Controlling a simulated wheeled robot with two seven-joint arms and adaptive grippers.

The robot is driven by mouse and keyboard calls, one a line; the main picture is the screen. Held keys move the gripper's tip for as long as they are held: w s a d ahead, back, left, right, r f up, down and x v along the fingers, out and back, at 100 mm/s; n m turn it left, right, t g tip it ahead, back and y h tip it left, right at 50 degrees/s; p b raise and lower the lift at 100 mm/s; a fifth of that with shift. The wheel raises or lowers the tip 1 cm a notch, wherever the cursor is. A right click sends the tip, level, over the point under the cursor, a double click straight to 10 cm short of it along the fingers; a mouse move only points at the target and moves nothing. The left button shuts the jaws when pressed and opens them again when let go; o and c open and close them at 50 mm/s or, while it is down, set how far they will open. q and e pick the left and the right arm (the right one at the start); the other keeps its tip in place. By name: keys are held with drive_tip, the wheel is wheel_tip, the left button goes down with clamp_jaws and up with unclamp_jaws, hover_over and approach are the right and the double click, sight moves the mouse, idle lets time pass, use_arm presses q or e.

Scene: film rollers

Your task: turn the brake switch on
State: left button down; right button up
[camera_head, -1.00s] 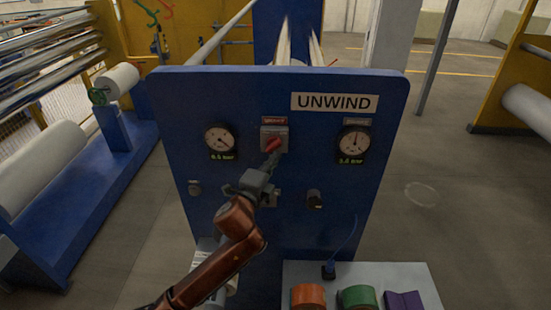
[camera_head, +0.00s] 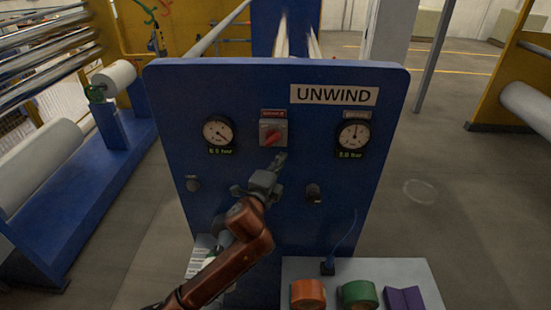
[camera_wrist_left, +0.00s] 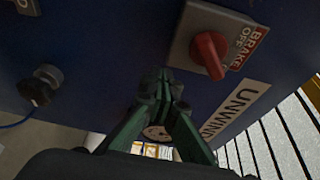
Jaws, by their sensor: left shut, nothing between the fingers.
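The brake switch is a red knob (camera_head: 273,134) on a grey square plate under a red label, in the upper middle of the blue panel (camera_head: 240,88). The knob sits slanted, from lower left to upper right in the head view. In the left wrist view the red knob (camera_wrist_left: 209,55) is at the upper right, with BRAKE and OFF lettering beside it. My left gripper (camera_head: 281,157) is just below the switch and apart from it. Its fingers (camera_wrist_left: 163,88) are shut and empty. My right gripper is not in view.
Two gauges, left (camera_head: 218,133) and right (camera_head: 352,136), flank the switch. A black knob (camera_head: 313,192) is at the lower right of the panel. A pale shelf (camera_head: 420,280) holds orange, green and purple items. Open floor lies to the right.

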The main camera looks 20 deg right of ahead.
use_arm(q)
drive_tip(key=s+a+r+b, duration=0.1)
drive_tip(key=s+a+r, duration=0.1)
drive_tip(key=s+a, duration=0.4)
drive_tip(key=shift+s+r+b, duration=0.15)
drive_tip(key=shift+s+b, duration=0.25)
drive_tip(key=shift+s, duration=0.5)
drive_tip(key=shift+d, duration=0.2)
